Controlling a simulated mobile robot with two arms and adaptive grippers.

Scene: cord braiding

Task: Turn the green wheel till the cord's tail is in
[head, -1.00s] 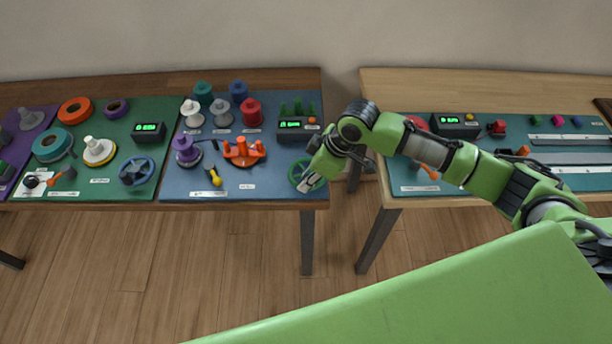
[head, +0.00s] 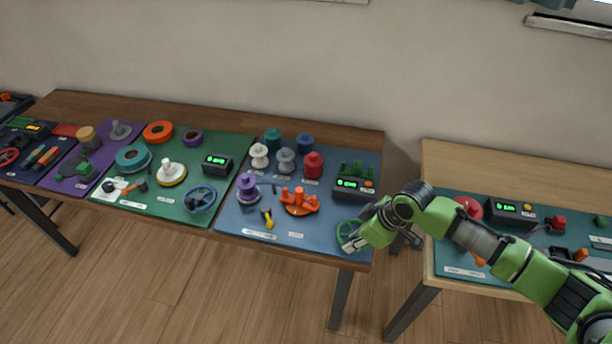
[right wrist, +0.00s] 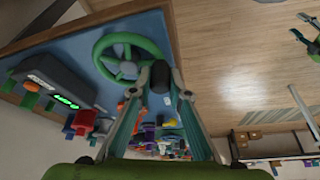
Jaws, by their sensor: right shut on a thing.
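The green wheel (head: 349,228) lies at the front right corner of the blue mat. In the right wrist view the wheel (right wrist: 100,52) shows its green rim and grey-green hub. My right gripper (head: 353,243) is at the wheel's front edge. In the right wrist view its fingers (right wrist: 160,80) are shut on a dark knob (right wrist: 160,74) beside the wheel's rim, which looks like the wheel's handle. The orange pronged piece (head: 299,202) stands left of the wheel. I cannot make out the cord or its tail.
A dark box with a green display (head: 354,187) stands behind the wheel. White, grey, red, teal and blue spools, a purple spool (head: 248,189) and a yellow-tipped tool (head: 267,218) share the blue mat (head: 225,225). A gap separates this table from the pale table (head: 560,180) at right.

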